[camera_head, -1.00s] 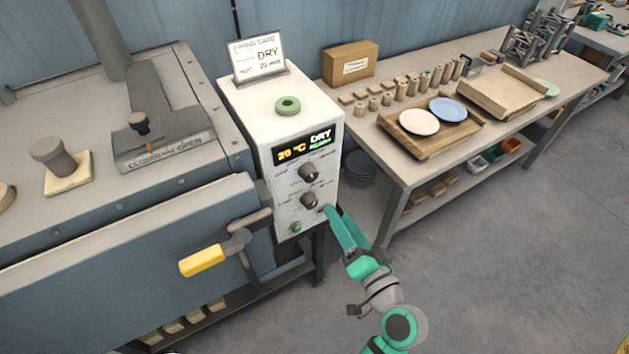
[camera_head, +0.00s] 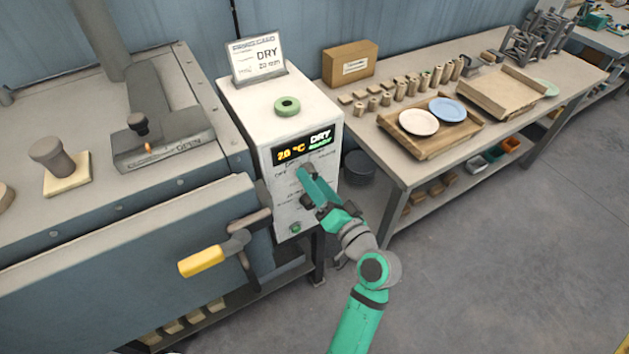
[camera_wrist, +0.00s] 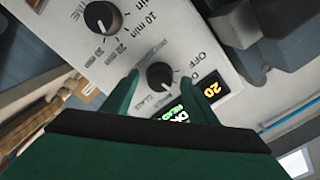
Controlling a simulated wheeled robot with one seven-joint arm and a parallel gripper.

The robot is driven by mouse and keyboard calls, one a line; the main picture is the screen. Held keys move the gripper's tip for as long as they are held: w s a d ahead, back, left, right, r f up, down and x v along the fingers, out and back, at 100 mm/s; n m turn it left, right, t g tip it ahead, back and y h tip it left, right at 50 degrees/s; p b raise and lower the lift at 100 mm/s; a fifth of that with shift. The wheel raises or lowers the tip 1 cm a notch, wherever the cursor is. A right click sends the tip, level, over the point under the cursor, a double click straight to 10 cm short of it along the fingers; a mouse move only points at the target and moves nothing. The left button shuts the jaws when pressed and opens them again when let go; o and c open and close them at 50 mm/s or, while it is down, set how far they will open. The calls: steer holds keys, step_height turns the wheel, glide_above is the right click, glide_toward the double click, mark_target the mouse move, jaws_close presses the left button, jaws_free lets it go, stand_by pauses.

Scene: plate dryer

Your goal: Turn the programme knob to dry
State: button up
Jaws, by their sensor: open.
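The programme knob (camera_wrist: 160,75) is a dark round knob on the white control box (camera_head: 262,105). In the wrist view it lies between the two green fingers of my open gripper (camera_wrist: 160,80); I cannot tell whether they touch it. In the head view my gripper (camera_head: 305,174) is at the box front and hides the knob.
A green ring (camera_head: 288,105) lies on top of the box. The dryer's yellow handle (camera_head: 202,260) sticks out at the left. A table with a wooden tray (camera_head: 440,145) of plates stands at the right. The floor in front is clear.

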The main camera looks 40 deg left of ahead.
steer(key=shift+w+a, duration=0.1)
steer(key=shift+a, duration=0.15)
steer(key=c, duration=1.1)
steer(key=shift+o, duration=0.2)
steer(key=shift+n, duration=1)
steer(key=o, duration=1.1)
steer(key=shift+c, duration=0.2)
steer(key=v, duration=1.1)
